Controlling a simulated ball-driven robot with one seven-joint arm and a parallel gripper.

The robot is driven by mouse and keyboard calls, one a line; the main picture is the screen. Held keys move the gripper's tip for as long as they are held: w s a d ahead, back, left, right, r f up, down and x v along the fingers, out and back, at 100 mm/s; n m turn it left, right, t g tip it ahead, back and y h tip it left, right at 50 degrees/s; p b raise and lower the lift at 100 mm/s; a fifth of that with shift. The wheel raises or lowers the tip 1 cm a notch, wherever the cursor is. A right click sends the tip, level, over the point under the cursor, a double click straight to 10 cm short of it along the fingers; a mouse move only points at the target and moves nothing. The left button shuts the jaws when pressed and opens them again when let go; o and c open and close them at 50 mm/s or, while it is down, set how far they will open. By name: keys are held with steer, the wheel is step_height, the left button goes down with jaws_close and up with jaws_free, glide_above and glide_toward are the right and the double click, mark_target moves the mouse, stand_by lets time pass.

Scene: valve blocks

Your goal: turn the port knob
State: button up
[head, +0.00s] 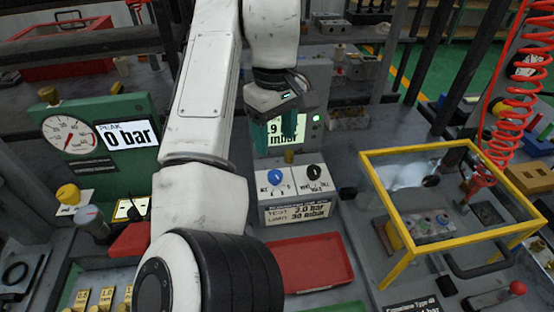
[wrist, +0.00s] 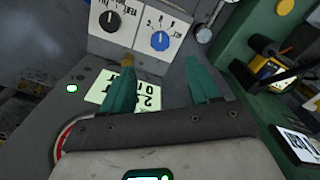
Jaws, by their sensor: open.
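A blue knob (head: 275,176) and a black knob (head: 313,172) sit side by side on white plates on the sloping front of a grey test unit. The plate lettering is too small to tell surely which is the port knob. In the wrist view the blue knob (wrist: 160,41) lies just beyond and between my fingertips, and the black knob (wrist: 110,21) is farther left. My gripper (head: 284,138) has green fingers, spread apart and empty, in front of the unit's screen and above the knobs. It also shows in the wrist view (wrist: 161,65). Neither knob is touched.
A brass fitting (head: 289,156) stands behind the knobs, close to my fingers. A yellow-framed clear guard (head: 375,200) stands to the right, with a red coiled hose (head: 505,95) above. A red tray (head: 312,262) lies in front. A green gauge unit (head: 85,140) stands left.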

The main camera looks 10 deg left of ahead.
mark_target(276, 175)
step_height(276, 175, down, 10)
steer(key=shift+f, duration=0.1)
stand_by(0.4)
steer(key=c, duration=1)
steer(key=shift+c, duration=0.2)
